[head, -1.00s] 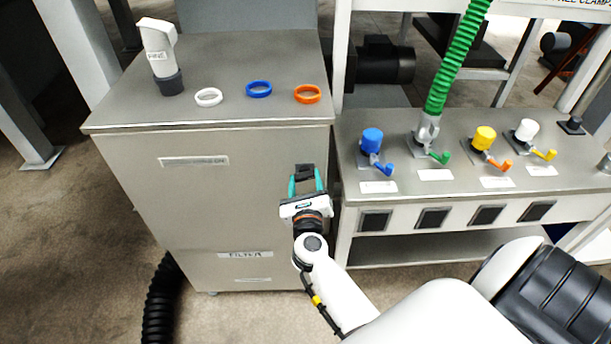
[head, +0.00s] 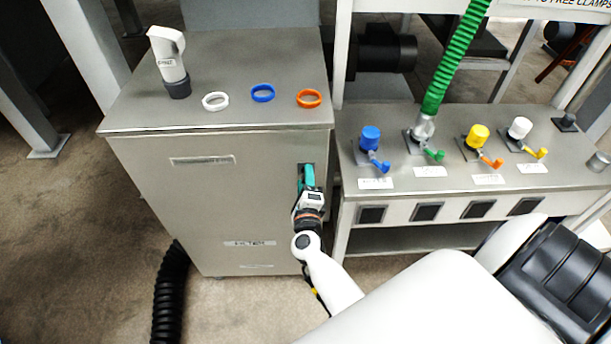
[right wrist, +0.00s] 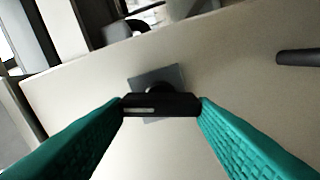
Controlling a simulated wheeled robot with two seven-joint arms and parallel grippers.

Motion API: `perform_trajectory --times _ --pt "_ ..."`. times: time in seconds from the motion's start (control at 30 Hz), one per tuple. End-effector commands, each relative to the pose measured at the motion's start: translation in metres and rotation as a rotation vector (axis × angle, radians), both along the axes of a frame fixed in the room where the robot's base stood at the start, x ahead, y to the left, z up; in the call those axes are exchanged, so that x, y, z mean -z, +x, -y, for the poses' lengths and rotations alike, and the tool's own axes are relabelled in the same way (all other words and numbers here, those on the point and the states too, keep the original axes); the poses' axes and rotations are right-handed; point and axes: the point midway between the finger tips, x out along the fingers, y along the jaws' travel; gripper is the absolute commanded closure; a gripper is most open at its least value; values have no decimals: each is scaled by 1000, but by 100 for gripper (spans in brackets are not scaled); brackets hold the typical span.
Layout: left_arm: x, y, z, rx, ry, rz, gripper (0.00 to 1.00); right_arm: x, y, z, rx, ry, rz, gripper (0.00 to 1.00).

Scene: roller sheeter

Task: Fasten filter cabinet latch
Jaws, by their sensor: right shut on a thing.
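The grey filter cabinet (head: 215,205) stands at left centre in the head view, with a "FILTER" label low on its front. Its black latch handle (right wrist: 160,105) sits on a small square plate (right wrist: 172,78) in the right wrist view. My right gripper (head: 307,170) is at the cabinet front's upper right and is shut on the latch handle. Its teal fingers (right wrist: 160,110) touch both ends of the handle. In the head view the gripper hides most of the latch. My left gripper is not in view.
A white and grey nozzle (head: 170,62) and white, blue (head: 263,93) and orange (head: 309,99) rings rest on the cabinet top. The bench (head: 460,180) with coloured valves and a green hose (head: 455,60) stands close on the right. A black hose (head: 170,290) lies at lower left.

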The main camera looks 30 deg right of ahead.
Motion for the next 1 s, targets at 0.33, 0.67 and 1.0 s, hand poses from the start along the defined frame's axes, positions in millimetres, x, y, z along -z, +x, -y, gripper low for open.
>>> perform_trajectory --times 0.33,0.67,1.0 --pt "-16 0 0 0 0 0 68 1 0 -1 -1 -193 -120 72" --pt "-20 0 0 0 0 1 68 2 0 0 0 -268 -167 72" --pt "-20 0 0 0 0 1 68 2 0 0 0 -278 -172 72"
